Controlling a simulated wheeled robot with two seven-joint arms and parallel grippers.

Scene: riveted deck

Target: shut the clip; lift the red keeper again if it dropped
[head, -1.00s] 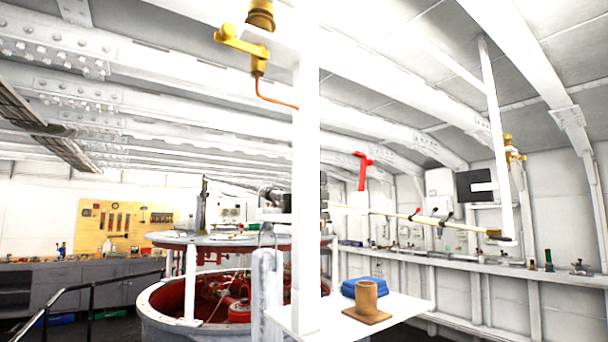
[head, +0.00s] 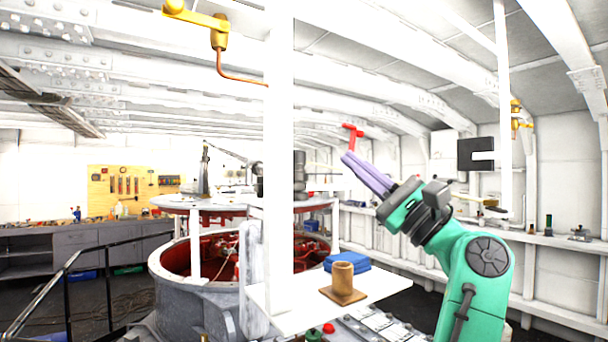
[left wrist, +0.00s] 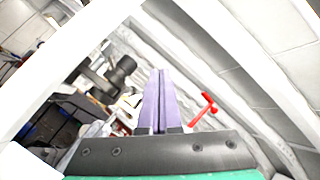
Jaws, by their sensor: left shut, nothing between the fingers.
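The red keeper (head: 352,132) is a red T-shaped piece, raised above the pale rod (head: 318,187) in the head view. It also shows in the left wrist view (left wrist: 207,103), to the right of my fingers. My left gripper (head: 348,157) has purple fingers, shut together and empty. Its tips are just below the keeper in the head view; I cannot tell whether they touch, but the wrist view shows a gap. No part is clearly recognisable as the clip; my gripper and wrist cover the middle of the rod. My right gripper is out of view.
A white post (head: 280,150) rises from a white shelf (head: 390,285), which holds a brown cup-like piece (head: 343,285) and a blue block (head: 347,262). A dark slotted plate (head: 468,153) stands at right. A yellow fitting with a copper pipe (head: 220,38) hangs above.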

